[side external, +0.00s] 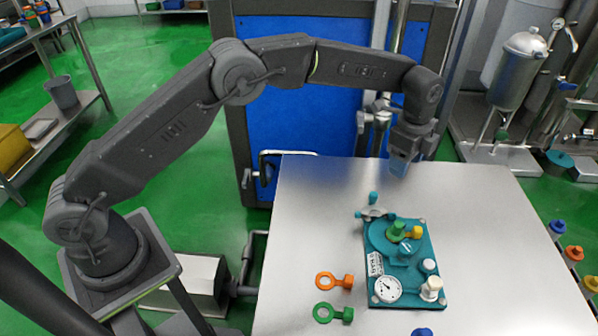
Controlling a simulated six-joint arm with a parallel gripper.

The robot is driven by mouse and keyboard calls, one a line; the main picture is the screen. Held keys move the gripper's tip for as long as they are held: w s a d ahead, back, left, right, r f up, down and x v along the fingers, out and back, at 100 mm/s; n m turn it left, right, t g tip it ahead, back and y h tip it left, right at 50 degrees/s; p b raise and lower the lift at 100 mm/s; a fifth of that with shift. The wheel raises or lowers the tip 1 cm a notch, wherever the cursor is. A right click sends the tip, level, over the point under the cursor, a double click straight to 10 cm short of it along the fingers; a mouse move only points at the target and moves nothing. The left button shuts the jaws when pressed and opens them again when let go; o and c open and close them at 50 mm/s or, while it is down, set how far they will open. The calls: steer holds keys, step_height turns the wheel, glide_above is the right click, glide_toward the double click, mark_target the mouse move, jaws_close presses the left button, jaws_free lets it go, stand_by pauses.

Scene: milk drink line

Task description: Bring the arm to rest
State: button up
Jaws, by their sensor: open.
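My gripper (399,167) hangs over the far edge of the steel table (310,230), pointing down. Its jaws are open, and I see nothing held between them, though the fingertips are small in this view. My arm reaches across from the left in a high arch. The teal fixture board (411,283) lies on the table, nearer the camera than my gripper and clear of it. The board carries a round dial gauge (387,289), a green knob (397,229) and a yellow piece (414,232).
An orange ring-ended piece (327,281) and a green one (324,313) lie left of the board. A blue knob (422,332) shows at the bottom edge. A blue panel (300,110) stands behind the table. The table's left part and far right are bare.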

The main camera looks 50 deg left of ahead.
steer(key=s+a+r+n+t, duration=0.1)
steer(key=s+a+r+n, duration=0.45)
steer(key=s+r, duration=0.3)
steer(key=s+a+r+n+t, duration=0.2)
steer(key=s+a+r+n, duration=0.3)
steer(key=s+r, duration=0.4)
steer(key=s+a+f+n+t, duration=0.1)
steer(key=s+a+n, duration=0.2)
steer(key=s, duration=0.6)
steer(key=s+a+f+n+t, duration=0.1)
steer(key=s+a+f+n, duration=0.1)
steer(key=s, duration=0.7)
steer(key=shift+s+a+n, duration=0.15)
steer(key=shift+a+n, duration=0.55)
steer(key=shift+n, duration=0.25)
